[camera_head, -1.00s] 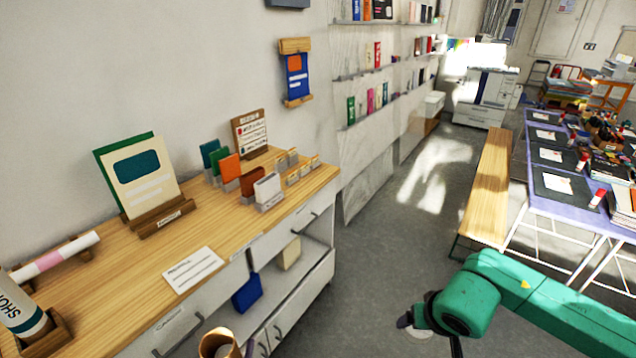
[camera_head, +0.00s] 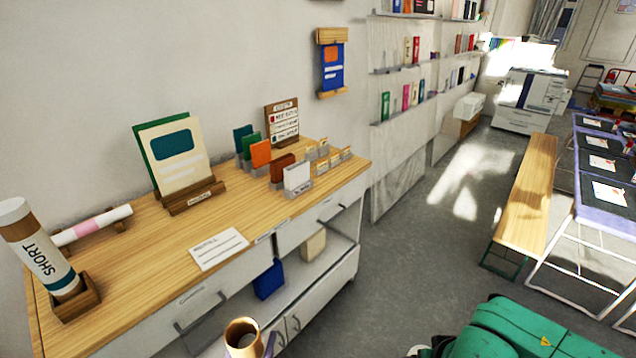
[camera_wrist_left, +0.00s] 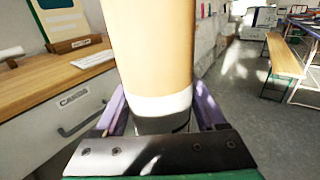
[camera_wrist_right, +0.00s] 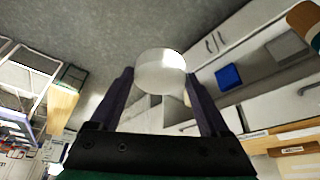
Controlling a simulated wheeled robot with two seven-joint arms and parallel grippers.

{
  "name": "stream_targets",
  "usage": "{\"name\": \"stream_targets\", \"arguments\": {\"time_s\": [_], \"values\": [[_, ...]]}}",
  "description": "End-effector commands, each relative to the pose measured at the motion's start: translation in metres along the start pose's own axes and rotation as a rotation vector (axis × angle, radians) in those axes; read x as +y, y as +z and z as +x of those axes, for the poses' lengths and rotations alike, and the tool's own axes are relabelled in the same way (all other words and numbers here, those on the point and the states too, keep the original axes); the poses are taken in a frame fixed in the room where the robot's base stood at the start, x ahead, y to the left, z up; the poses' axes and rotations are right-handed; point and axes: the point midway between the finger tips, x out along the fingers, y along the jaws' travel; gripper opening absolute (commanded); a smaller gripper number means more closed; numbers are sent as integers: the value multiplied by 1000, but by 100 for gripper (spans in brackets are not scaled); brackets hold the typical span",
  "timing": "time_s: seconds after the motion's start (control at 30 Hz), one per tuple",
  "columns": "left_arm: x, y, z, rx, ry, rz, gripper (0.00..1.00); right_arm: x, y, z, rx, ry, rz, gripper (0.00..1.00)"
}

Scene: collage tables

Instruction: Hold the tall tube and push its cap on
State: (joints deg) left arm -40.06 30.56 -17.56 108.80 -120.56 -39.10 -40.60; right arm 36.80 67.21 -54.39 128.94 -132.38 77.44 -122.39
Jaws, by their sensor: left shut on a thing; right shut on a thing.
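The tall tube (camera_wrist_left: 152,60) is tan with a white band and a dark lower end. It stands between the fingers of my left gripper (camera_wrist_left: 160,105), which is shut on it. In the head view its open brown top (camera_head: 242,328) shows at the bottom edge, without a cap. My right gripper (camera_wrist_right: 160,90) is shut on a round white cap (camera_wrist_right: 160,72), held over the floor in the right wrist view. A tan tube-like end (camera_wrist_right: 306,22) shows at that view's upper right, apart from the cap. In the head view the right gripper's fingers are hidden.
A wooden-topped cabinet (camera_head: 150,262) holds a capped tube marked SHORT (camera_head: 40,250) in a wooden block, a pink and white roll (camera_head: 92,224), a label card (camera_head: 218,248) and card stands. A bench (camera_head: 525,200) stands to the right. The floor between is clear.

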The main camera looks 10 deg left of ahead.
Motion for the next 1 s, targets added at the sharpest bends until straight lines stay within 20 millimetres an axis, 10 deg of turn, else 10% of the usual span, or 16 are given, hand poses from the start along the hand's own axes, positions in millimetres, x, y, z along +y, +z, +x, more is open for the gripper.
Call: {"name": "stream_targets", "arguments": {"time_s": [0.27,1.0], "values": [[-6,7,1,-4,-36,1,0,0,0,0,0,0,0,21],[-125,109,6,-2,-701,2,0,0,0,0,0,0,0,21]]}}
